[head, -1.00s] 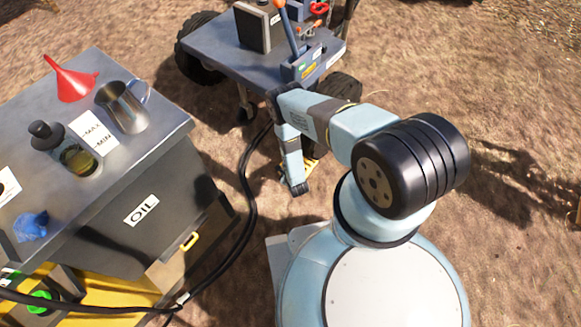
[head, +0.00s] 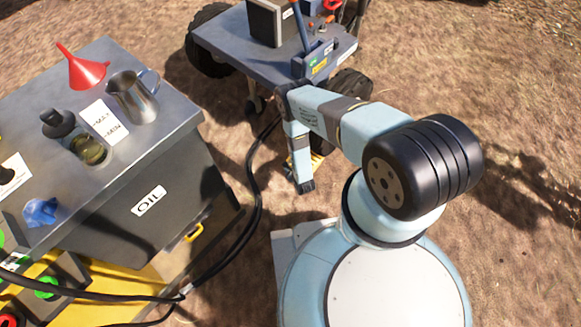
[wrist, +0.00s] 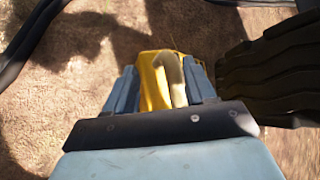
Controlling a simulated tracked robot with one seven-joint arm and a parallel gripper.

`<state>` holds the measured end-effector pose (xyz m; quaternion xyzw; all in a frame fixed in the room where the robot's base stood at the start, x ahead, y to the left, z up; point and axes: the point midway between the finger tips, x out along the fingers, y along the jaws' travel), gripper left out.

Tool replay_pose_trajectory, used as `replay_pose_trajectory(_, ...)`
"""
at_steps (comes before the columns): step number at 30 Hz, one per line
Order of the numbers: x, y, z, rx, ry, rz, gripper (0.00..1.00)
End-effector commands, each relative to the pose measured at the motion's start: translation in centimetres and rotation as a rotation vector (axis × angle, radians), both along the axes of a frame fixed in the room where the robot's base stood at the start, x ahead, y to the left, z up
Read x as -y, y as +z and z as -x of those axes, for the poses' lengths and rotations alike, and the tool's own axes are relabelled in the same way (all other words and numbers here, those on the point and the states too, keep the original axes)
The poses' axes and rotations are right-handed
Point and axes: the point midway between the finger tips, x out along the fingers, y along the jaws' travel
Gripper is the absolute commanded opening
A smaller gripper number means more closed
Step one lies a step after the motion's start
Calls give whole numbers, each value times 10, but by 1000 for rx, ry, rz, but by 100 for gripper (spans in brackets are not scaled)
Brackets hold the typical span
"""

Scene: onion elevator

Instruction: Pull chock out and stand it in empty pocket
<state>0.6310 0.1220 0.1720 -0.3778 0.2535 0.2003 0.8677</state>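The chock (wrist: 155,85) is yellow and sits low by the ground beside a black tyre, which is close on its right in the wrist view. In the head view a bit of the yellow chock (head: 317,160) shows just past my gripper (head: 305,187). In the wrist view my gripper (wrist: 162,80) has one blue finger on each side of the chock, with no clear gap. The chock's lower part is hidden by the gripper. I cannot make out an empty pocket for certain; a blue-grey holder with labels (head: 318,62) stands on the cart's deck.
The wheeled cart (head: 250,40) stands ahead, its tyre (head: 352,88) close to my arm. The oil cabinet (head: 120,190) with funnel (head: 80,68) and metal jug (head: 135,98) is on the left. Black hoses (head: 250,190) run between them. Dirt ground on the right is open.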

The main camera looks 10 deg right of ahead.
Motion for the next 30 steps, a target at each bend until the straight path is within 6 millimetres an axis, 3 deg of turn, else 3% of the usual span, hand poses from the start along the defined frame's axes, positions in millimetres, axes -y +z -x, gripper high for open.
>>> replay_pose_trajectory(8,2,9,11,0,1,-2,52)
replay_pose_trajectory(21,16,57,77,-3,-3,-1,52)
replay_pose_trajectory(30,21,77,106,-1,0,0,52)
